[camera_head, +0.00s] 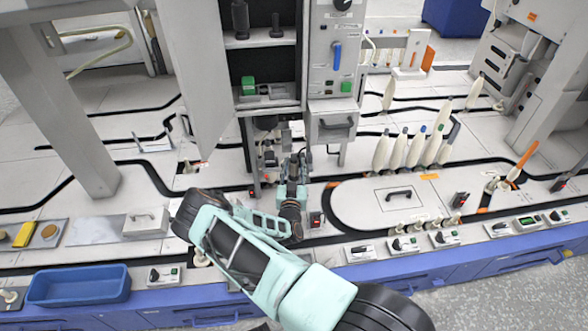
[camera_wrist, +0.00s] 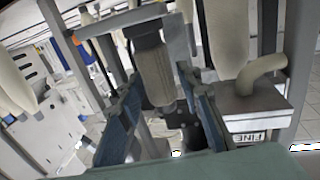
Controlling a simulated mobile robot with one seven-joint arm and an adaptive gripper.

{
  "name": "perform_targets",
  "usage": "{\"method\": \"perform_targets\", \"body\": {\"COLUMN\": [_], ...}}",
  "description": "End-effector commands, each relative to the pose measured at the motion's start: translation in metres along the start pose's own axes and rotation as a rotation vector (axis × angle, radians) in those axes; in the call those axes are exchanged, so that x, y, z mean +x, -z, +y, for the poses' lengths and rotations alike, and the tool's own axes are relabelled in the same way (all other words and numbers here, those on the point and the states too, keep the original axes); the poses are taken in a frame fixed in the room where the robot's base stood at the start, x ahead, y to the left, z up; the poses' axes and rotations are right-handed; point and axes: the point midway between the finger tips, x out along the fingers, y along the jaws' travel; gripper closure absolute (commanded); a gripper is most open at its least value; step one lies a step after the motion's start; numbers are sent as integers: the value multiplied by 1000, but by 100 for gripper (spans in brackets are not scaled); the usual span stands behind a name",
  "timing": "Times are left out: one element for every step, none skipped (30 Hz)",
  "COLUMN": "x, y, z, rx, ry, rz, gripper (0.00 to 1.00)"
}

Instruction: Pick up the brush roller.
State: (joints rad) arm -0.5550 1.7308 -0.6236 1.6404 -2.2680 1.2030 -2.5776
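A grey-beige upright cylinder with a dark top, which looks like the brush roller (camera_wrist: 156,75), stands ahead of my gripper (camera_wrist: 160,88) in the wrist view. My gripper's two blue-grey fingers are apart, one to each side of the cylinder's lower part. I cannot tell whether either finger touches it. In the head view my gripper (camera_head: 292,165) reaches low at the front of the tall machine cabinet (camera_head: 272,95). The roller cannot be made out clearly there among the dark parts.
Cabinet posts and a pale bent pipe (camera_wrist: 262,72) are close around my gripper. Several white bobbins (camera_head: 400,150) stand to the right. A blue tray (camera_head: 78,286) lies at the front left. Small switch boxes (camera_head: 405,244) line the front edge.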

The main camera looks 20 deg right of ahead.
Motion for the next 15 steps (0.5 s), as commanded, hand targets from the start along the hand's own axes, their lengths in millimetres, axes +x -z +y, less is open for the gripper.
{"method": "perform_targets", "body": {"x": [1,1,1,1,1,1,1,1,1,1,1,1,1,1,1], "y": [0,0,0,0,0,0,0,0,0,0,0,0,0,0,0], "z": [0,0,0,0,0,0,0,0,0,0,0,0,0,0,0], "rx": [0,0,0,0,0,0,0,0,0,0,0,0,0,0,0], "ry": [0,0,0,0,0,0,0,0,0,0,0,0,0,0,0], "rz": [0,0,0,0,0,0,0,0,0,0,0,0,0,0,0], "gripper": [68,68,68,68,68,68,70,73,78,81,84,89,92,95,100]}}
